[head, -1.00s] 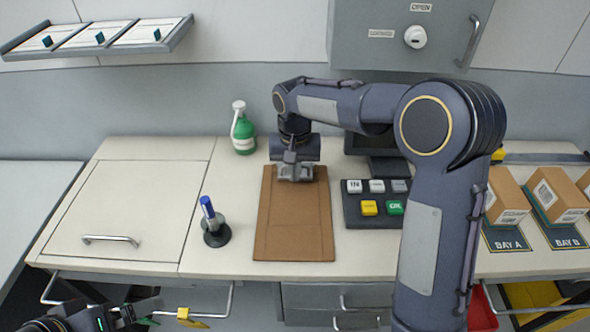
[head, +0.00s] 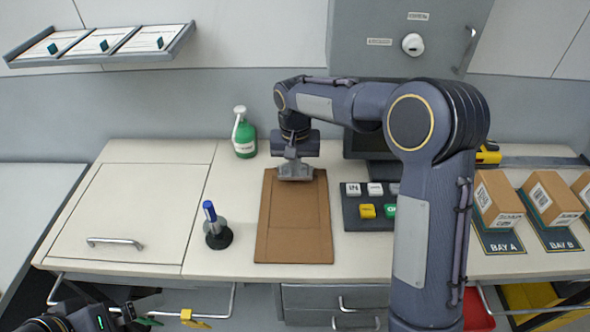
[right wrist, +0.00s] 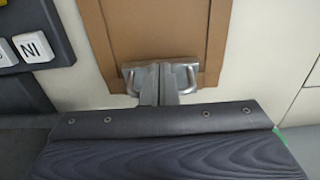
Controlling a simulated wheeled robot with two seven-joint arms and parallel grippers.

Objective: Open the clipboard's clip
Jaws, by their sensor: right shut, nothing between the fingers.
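The brown clipboard (head: 294,225) lies flat on the bench, with its metal clip (head: 296,172) at the far end. In the right wrist view the silver clip (right wrist: 184,76) shows at the board's edge. My right gripper (right wrist: 160,88) is shut and empty, with its fingertips over the middle of the clip; whether they press on it I cannot tell. In the head view the right gripper (head: 293,160) points down at the clip and hides part of it. My left gripper (head: 145,307) is low at the left, below the bench front; its finger gap is unclear.
A keypad (head: 368,212) stands close to the board's right. A blue-capped pen in a stand (head: 216,228) is on the left, and a green bottle (head: 244,135) is behind. Boxes (head: 549,200) stand at the right. The bench between pen and board is clear.

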